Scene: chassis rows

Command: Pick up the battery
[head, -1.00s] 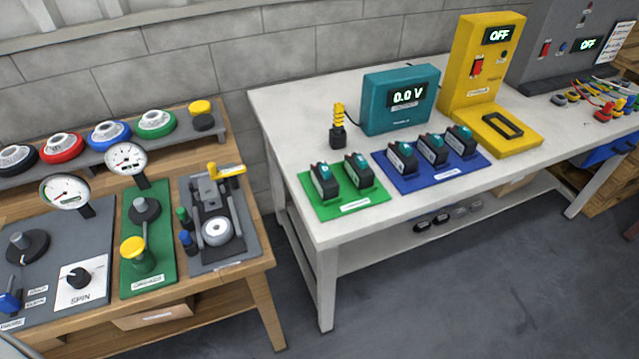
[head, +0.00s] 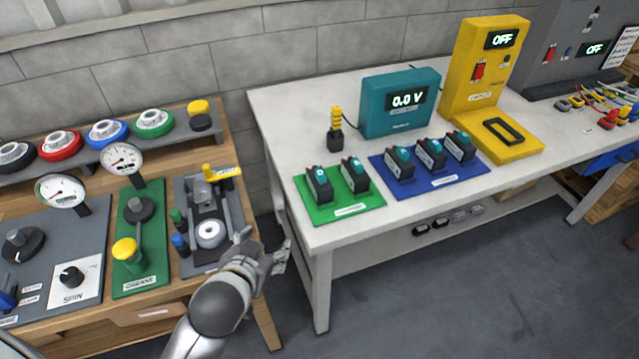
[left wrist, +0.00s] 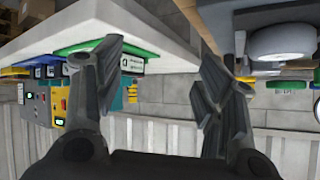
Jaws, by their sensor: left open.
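Two black batteries with teal tops (head: 319,184) (head: 354,174) stand on a green mat (head: 330,213) on the white bench. Three similar batteries (head: 399,163) (head: 431,153) (head: 460,146) stand on a blue mat (head: 468,178) to their right. My left gripper (head: 265,247) is open and empty at the gap between the wooden bench and the white bench, left of the green mat and apart from the batteries. In the left wrist view, its spread fingers (left wrist: 160,60) have nothing between them, and the green mat (left wrist: 78,48) shows upside down behind one finger. My right gripper is not in view.
A teal voltage meter (head: 400,118) reading 0.0 V, a black-and-yellow tool (head: 336,138) and a yellow station (head: 484,70) reading OFF stand behind the batteries. The wooden bench (head: 150,310) carries gauges and fixtures close to my left arm. The white bench's front left (head: 320,235) is clear.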

